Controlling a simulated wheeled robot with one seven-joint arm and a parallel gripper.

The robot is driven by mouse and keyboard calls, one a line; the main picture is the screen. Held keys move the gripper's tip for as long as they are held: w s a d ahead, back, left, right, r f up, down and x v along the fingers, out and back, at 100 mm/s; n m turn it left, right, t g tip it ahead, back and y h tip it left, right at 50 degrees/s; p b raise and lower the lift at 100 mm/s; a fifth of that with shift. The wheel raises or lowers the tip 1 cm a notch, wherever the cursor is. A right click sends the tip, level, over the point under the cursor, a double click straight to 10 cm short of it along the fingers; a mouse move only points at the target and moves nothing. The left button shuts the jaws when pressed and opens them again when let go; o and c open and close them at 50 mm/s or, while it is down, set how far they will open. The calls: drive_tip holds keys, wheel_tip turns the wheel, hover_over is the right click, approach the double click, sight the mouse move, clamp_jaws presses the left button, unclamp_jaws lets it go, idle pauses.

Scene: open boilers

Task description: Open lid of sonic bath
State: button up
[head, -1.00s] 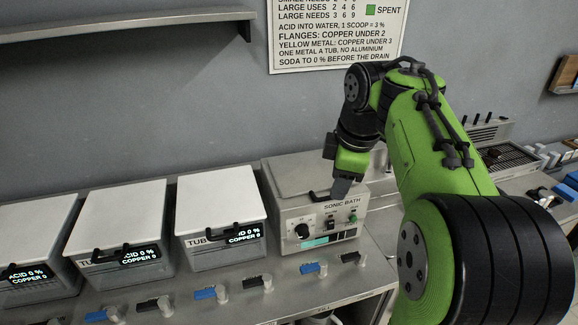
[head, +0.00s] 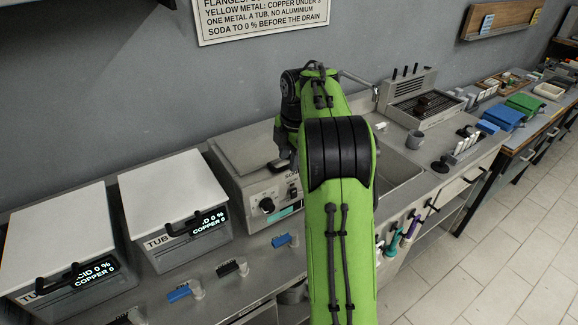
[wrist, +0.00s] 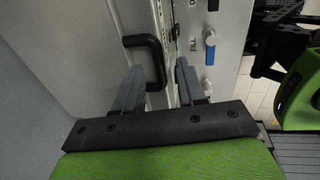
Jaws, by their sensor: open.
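The sonic bath (head: 262,197) is a light grey box on the counter, with a dial and switches on its front. Its flat grey lid (head: 240,148) is down. The lid's black handle (wrist: 152,45) shows close up in the wrist view. My gripper (wrist: 158,76) is open at the lid's front edge. The near end of the handle lies between its two grey fingers, and contact cannot be told. The lid (wrist: 75,50) fills the left side of the wrist view. In the head view, my arm hides most of the gripper and the bath's right side.
Lidded tubs (head: 172,190) with black handles stand left of the bath. Blue and black valve levers (head: 282,240) line the counter's front. The wall is close behind.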

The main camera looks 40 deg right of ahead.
drive_tip(key=shift+w+a+f, duration=0.1)
drive_tip(key=shift+w+f, duration=0.15)
drive_tip(key=shift+f, duration=0.5)
drive_tip(key=shift+c, duration=0.5)
clamp_jaws()
drive_tip(key=shift+r, duration=0.1)
